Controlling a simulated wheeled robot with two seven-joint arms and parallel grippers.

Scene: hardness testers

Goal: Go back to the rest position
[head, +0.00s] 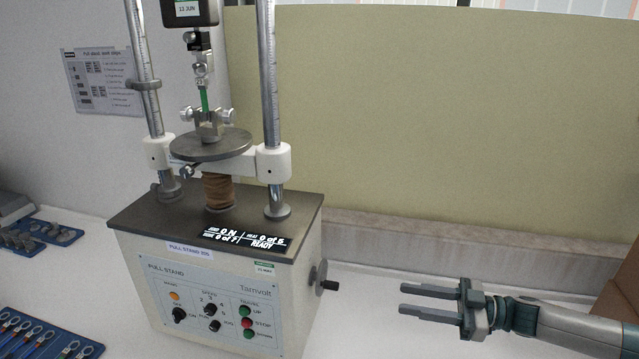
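My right gripper (432,301) is at the lower right. Its two grey fingers point left and stand apart, with nothing between them. It is clear of the pull stand (215,290), with a gap to the crank on the stand's right side. The stand has a cream body, a dark top and two upright columns. A green specimen (204,98) hangs upright between the upper hook and the clamp on the round plate (210,145). The display (243,238) reads 0 N and READY. My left gripper is not in view.
A blue tray (60,318) with several ring terminals lies at the lower left. Another blue tray (68,229) with parts lies farther back. The crank (329,286) sticks out to the right. A brown box (622,285) stands at the right edge. The white bench between stand and gripper is clear.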

